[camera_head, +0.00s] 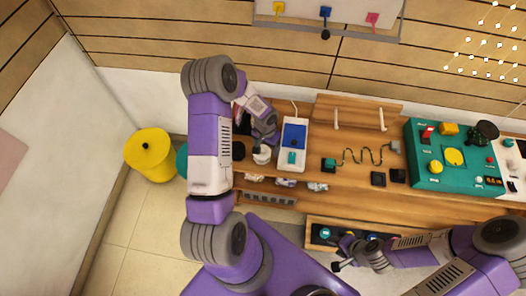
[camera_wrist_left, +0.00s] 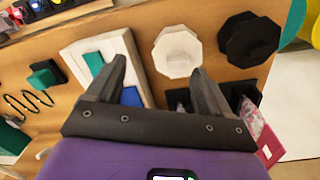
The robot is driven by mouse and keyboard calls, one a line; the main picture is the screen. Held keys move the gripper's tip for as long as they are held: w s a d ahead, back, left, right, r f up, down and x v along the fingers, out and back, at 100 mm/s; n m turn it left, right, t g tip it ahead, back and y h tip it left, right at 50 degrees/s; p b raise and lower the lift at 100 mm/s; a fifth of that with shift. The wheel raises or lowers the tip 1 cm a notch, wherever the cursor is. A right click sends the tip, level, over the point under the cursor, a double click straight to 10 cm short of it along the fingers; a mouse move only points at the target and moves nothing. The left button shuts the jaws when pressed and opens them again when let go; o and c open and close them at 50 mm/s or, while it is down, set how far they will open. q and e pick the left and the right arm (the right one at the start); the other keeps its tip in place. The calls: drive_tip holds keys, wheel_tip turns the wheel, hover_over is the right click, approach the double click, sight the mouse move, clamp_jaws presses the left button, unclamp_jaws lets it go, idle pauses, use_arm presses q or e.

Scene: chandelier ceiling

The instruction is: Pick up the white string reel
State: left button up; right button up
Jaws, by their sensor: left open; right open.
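The white string reel (camera_head: 262,155) sits on the wooden workbench (camera_head: 360,200), just below my left gripper in the head view. In the left wrist view the reel (camera_wrist_left: 177,50) is a white octagonal spool lying beyond my fingertips, closer to the right finger. My left gripper (camera_wrist_left: 158,70) is open and empty, apart from the reel. In the head view the left gripper (camera_head: 266,138) hangs over the bench and partly hides what is behind it. My right gripper (camera_head: 342,256) is open at the bench's front edge, away from the reel.
A black reel (camera_wrist_left: 248,38) lies beside the white one. A white device (camera_head: 294,140) with a blue screen and teal button stands on the other side. A green control panel (camera_head: 455,155) is at the right. A yellow drum (camera_head: 152,165) stands on the floor left of the bench.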

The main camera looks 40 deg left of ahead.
sight(263, 149)
use_arm(q)
drive_tip(key=shift+w+a+r+y, duration=0.1)
drive_tip(key=shift+a+y, duration=0.05)
drive_tip(key=shift+a, duration=0.35)
drive_tip(key=shift+w+a+r+y, duration=0.1)
drive_tip(key=shift+a+y, duration=0.05)
drive_tip(key=shift+a, duration=0.35)
drive_tip(key=shift+a+f+b, duration=0.15)
drive_tip(key=shift+f+b, duration=0.2)
drive_tip(key=shift+b, duration=0.05)
wheel_tip(263, 149, down, 7)
drive_tip(key=b, duration=0.4)
drive_tip(key=shift+w+a+r, duration=0.1)
drive_tip(key=shift+w+r, duration=0.05)
drive_tip(key=shift+r, duration=0.1)
drive_tip(key=c, duration=0.6)
